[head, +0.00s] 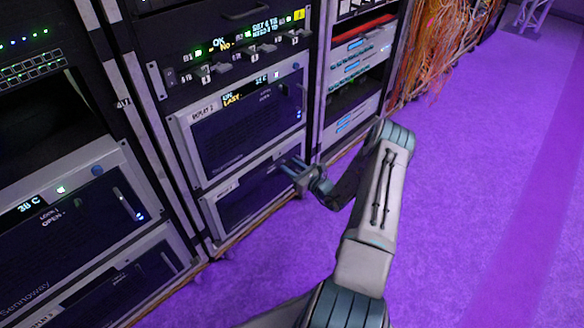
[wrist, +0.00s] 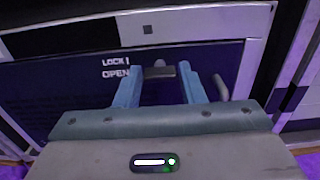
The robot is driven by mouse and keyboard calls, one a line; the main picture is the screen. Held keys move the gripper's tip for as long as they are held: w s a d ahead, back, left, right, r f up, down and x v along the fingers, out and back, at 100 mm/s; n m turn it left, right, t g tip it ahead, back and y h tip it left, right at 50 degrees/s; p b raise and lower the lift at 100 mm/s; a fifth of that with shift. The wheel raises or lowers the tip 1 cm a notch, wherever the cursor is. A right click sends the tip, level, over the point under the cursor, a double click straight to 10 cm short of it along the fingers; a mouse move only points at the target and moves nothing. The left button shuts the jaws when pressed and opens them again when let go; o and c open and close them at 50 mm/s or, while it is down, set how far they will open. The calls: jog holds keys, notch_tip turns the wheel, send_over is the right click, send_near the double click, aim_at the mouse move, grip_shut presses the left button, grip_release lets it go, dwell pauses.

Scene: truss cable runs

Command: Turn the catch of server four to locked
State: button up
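My gripper (head: 291,168) is at the right part of the lower server unit (head: 240,205) in the middle rack. In the wrist view, my gripper (wrist: 159,88) is open, its two blue fingers apart. A small dark catch (wrist: 158,71) shows between the fingertips on the dark front panel (wrist: 60,100). Its bar looks roughly level, and I cannot tell whether the fingers touch it. The words LOCK and OPEN stand to its left, with the bar nearer the OPEN line. I cannot read a number four on this unit.
A grey handle (wrist: 221,87) stands right of the catch, close to the right finger. Above is a similar unit (head: 245,125) labelled REPLAY 2. Another rack with a unit marked OPEN (head: 75,235) is at left. Orange cables (head: 440,50) hang at the back. The purple floor (head: 480,200) is clear at right.

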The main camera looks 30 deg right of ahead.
jog(key=c, duration=0.4)
jog(key=shift+c, duration=0.2)
jog(key=shift+m, duration=0.4)
jog(key=m+p, duration=0.1)
jog(key=m, duration=0.1)
jog(key=shift+d+m, duration=0.1)
jog(key=shift+m, duration=0.3)
jog(key=m+p, duration=0.1)
jog(key=m, duration=0.3)
jog(key=shift+m, duration=0.3)
jog(key=m, duration=0.5)
jog(key=shift+d+f+p, duration=0.1)
jog(key=shift+f+p, duration=0.05)
jog(key=shift+p, duration=0.15)
jog(key=shift+m, duration=2.3)
jog(key=shift+f, duration=0.1)
